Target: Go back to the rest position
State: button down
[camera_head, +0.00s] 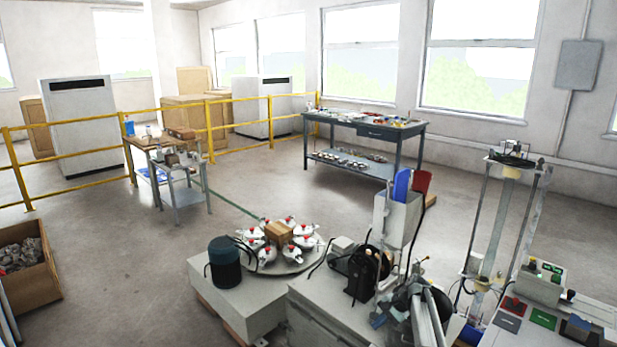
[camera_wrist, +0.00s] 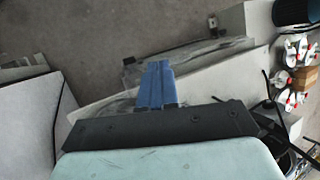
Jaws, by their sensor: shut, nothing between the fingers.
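My gripper (camera_wrist: 157,68) shows in the wrist view, its two blue fingers closed together in front of the dark gripper body. Nothing is held between them. The fingers are over the edge of a pale bench or machine top, with grey floor beyond. In the head view the gripper cannot be clearly told apart from the cluttered equipment at the lower middle.
A round turntable (camera_head: 293,265) with several red-and-white clamps and a brown block (camera_head: 279,233) stands at the lower middle. Close by are a dark cylinder (camera_head: 224,263), a tall metal frame and a control panel (camera_head: 540,283). Open floor lies beyond, before a dark worktable (camera_head: 375,133).

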jog(key=s+a+f+n+g+h, duration=0.1)
jog(key=s+a+f+n+g, duration=0.15)
jog(key=s+f, duration=0.9)
jog(key=s+a+f+n+g+h, duration=0.15)
jog(key=s+a+f, duration=0.25)
jog(key=s+f, duration=0.75)
jog(key=s+f+n+g+h, duration=0.1)
jog(key=s+n+g+h, duration=0.1)
jog(key=s, duration=1.5)
jog(key=s+f+n+g+h, duration=0.1)
jog(key=s+f+n+h, duration=0.1)
jog(key=s, duration=1.5)
jog(key=shift+a+n+g, duration=0.25)
jog(key=shift+n+g, duration=0.15)
jog(key=shift+n, duration=0.2)
jog(key=c, duration=1.8)
grip_release()
jog(key=shift+f, duration=0.1)
